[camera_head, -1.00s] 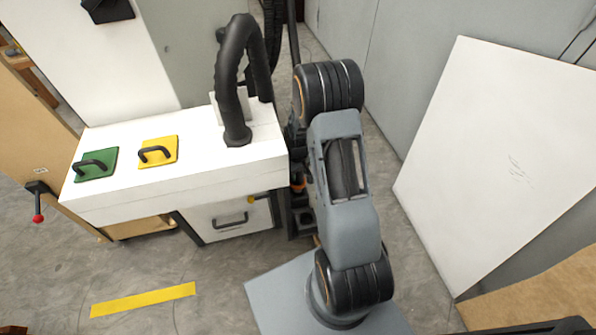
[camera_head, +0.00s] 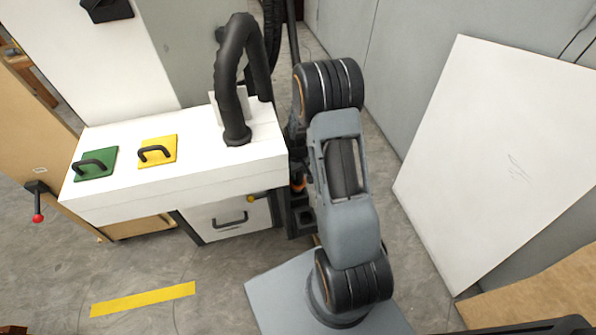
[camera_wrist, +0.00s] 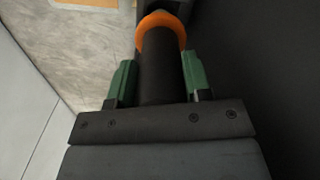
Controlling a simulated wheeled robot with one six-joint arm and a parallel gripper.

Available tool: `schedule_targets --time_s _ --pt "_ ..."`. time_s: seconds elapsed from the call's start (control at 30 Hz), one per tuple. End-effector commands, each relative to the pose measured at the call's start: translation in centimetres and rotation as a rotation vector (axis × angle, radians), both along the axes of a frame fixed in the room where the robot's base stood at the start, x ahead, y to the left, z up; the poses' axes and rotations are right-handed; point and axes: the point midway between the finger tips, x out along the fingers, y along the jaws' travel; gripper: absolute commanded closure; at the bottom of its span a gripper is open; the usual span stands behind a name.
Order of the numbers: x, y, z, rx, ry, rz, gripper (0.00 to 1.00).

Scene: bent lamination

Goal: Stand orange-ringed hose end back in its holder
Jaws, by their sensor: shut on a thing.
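The orange-ringed hose end (camera_wrist: 160,72) is a dark tube with an orange ring around its far end in the wrist view. My gripper (camera_wrist: 160,80) has its green-padded fingers on both sides of the tube, shut on it. The orange ring (camera_head: 298,184) also shows as a small orange patch beside my arm in the head view, mostly hidden. A dark part lies just beyond the ring in the wrist view; I cannot tell whether it is the holder or whether the hose end touches it.
A white bench (camera_head: 190,183) carries a green handled plate (camera_head: 97,165), a yellow handled plate (camera_head: 158,151) and a thick black bent hose (camera_head: 231,85). A large white board (camera_head: 500,165) leans at the right. Grey floor with a yellow strip (camera_head: 143,299) is open in front.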

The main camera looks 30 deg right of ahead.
Motion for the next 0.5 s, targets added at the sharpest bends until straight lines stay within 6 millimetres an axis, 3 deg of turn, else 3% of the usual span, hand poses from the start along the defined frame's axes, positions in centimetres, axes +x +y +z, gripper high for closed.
schedule_targets --time_s 0.5 --pt "0.0 0.0 -2.0 0.000 0.000 0.000 0.74"
